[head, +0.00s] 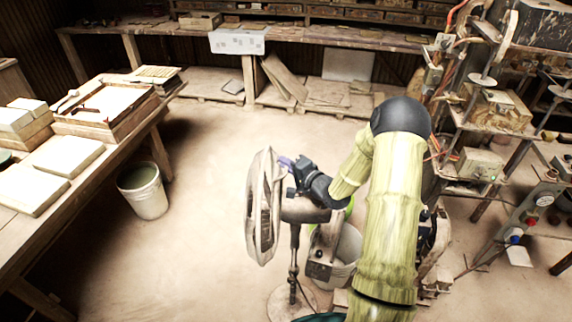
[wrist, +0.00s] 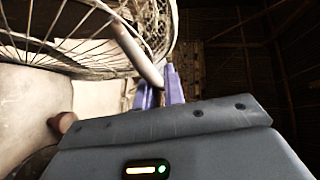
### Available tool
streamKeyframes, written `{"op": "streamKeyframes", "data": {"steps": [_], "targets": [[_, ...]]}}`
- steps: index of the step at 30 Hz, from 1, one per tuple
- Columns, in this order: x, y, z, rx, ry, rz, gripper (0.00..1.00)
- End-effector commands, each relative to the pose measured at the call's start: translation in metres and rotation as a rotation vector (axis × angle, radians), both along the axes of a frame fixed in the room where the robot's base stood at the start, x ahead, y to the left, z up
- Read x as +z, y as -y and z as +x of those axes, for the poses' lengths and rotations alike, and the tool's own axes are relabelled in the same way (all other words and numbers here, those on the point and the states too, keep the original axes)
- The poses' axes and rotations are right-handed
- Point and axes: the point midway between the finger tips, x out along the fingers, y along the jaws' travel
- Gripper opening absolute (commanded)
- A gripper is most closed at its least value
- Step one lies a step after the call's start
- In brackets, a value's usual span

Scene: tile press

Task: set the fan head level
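The fan has a pale, dusty wire-cage head (head: 262,208), seen nearly edge-on and facing left in the head view. Its motor housing (head: 305,213) sits behind the cage on a dark upright pole (head: 293,262) with a round base. Whether the head is exactly level is hard to tell. My gripper (head: 286,163) is at the upper back edge of the cage, its purple fingers pointing left. In the wrist view, the cage (wrist: 85,40) fills the upper left. A pale bar runs down to the close-set purple fingers (wrist: 160,88); whether they grip it is unclear.
A white bucket (head: 143,190) stands on the floor at left, beside a long workbench (head: 120,130) with tiles and trays. A grey bucket (head: 345,250) is close behind the fan. Press machinery (head: 500,110) fills the right. The floor left of the fan is clear.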

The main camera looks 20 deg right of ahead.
Motion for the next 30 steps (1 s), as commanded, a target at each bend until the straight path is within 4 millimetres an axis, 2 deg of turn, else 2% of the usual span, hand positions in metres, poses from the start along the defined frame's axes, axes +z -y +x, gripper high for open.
{"op": "streamKeyframes", "data": {"steps": [1, 3, 12, 17, 20, 30], "targets": [[-0.002, -0.001, -0.001, 0.001, -0.004, 0.002, 0.2], [-0.001, -0.001, -0.001, 0.001, -0.004, 0.001, 0.31], [0.0, 0.0, -0.001, 0.001, -0.001, 0.001, 0.31], [0.0, 0.005, -0.01, -0.001, -0.001, 0.0, 0.31], [0.001, 0.012, -0.023, -0.002, -0.001, -0.001, 0.31], [0.009, 0.04, -0.084, -0.003, -0.001, -0.001, 0.31]]}}
